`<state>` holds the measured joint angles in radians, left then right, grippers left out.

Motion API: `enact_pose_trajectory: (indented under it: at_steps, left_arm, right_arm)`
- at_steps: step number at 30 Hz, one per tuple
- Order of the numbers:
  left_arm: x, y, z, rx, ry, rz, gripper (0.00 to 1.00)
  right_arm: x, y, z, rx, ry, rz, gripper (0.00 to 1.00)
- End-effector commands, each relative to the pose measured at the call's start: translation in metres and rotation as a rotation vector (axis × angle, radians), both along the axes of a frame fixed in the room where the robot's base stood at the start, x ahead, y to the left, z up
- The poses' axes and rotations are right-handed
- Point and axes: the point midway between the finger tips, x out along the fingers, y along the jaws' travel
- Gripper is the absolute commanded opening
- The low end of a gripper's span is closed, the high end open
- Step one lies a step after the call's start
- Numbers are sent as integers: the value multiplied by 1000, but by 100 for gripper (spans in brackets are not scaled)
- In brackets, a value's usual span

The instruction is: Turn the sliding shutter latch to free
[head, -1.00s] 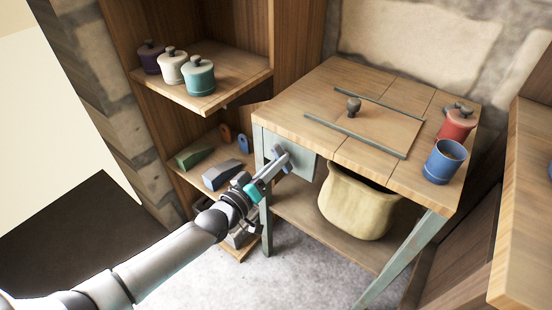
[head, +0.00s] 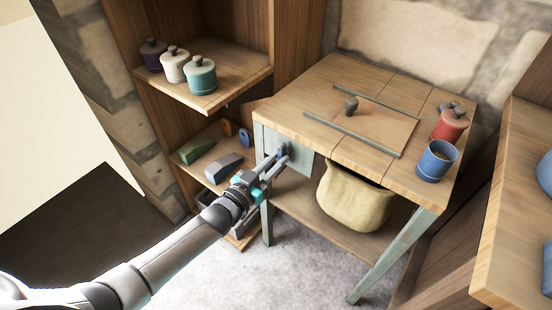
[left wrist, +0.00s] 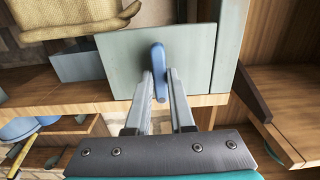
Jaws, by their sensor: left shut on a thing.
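The latch (left wrist: 158,60) is a blue lever on a grey-green plate (left wrist: 195,45) on the side of the wooden table. In the left wrist view its tip lies between my left gripper's fingers (left wrist: 160,88), which are shut on it. In the head view my left gripper (head: 277,160) reaches that plate (head: 298,175) and partly hides the latch. The sliding shutter (head: 375,122) is a wooden panel with a dark knob (head: 351,104), lying between two metal rails on the table top. My right gripper is not in view.
A red lidded jar (head: 450,125) and a blue cup (head: 437,160) stand at the table's right end. Shelves at left hold several jars and wedge blocks (head: 223,165).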

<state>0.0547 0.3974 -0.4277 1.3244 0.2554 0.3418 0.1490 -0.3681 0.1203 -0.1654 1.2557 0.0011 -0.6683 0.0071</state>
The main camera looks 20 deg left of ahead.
Motion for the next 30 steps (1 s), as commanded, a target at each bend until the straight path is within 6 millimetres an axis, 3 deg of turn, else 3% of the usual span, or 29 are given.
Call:
enact_pose_trajectory:
  at_steps: [16, 17, 24, 30]
  left_arm:
    - [0, 0, -1, 23, -7, -1, 0]
    - [0, 0, -1, 23, -7, -1, 24]
    - [0, 0, 0, 21, -7, 0, 51]
    - [0, 0, 0, 20, -7, 0, 51]
  right_arm:
    - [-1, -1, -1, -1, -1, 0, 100]
    - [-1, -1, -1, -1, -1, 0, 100]
    - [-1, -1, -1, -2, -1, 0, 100]
    - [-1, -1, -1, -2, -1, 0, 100]
